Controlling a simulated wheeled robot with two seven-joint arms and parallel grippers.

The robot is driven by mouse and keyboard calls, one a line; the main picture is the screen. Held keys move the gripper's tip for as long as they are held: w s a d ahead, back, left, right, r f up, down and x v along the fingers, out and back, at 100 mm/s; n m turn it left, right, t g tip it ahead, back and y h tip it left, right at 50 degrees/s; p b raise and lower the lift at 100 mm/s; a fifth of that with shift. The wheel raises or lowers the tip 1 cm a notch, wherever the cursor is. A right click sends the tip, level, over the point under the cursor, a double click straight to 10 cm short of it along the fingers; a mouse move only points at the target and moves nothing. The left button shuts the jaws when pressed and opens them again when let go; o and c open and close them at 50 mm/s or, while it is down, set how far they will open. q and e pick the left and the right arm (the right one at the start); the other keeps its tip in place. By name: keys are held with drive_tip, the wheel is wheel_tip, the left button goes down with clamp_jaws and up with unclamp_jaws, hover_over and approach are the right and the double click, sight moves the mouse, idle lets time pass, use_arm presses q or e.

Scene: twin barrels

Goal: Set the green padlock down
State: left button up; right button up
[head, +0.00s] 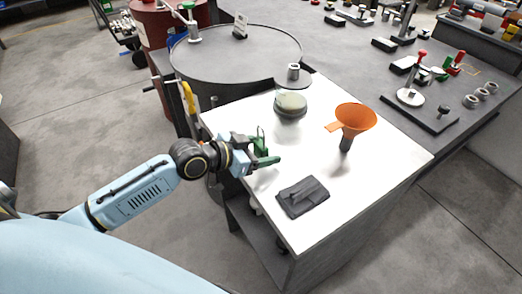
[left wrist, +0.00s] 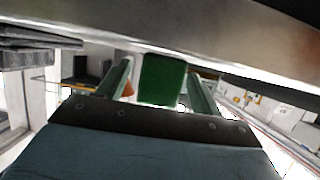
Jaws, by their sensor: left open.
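The green padlock (head: 260,145) stands upright at the left edge of the white tabletop (head: 300,150), its shackle pointing up. My left gripper (head: 264,157) is low over the tabletop with its fingers on either side of the padlock. In the left wrist view, the padlock's green body (left wrist: 162,79) is between the two green fingers, with a gap at the left finger. The left gripper (left wrist: 160,88) is open. The padlock's underside is hidden, so its contact with the table is not clearly seen. My right gripper is not in view.
An orange funnel (head: 355,118), a round lidded jar (head: 290,105) and a dark flat block (head: 302,196) share the white tabletop. A grey drum top (head: 235,50) lies behind, with a yellow-handled tool (head: 188,97) at its side. The tabletop's middle is clear.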

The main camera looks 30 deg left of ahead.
use_arm(q)
drive_tip(key=shift+x, duration=0.8)
drive_tip(key=shift+c, duration=0.4)
drive_tip(key=c, duration=1)
drive_tip(key=shift+r, duration=0.1)
drive_tip(key=shift+c, duration=0.2)
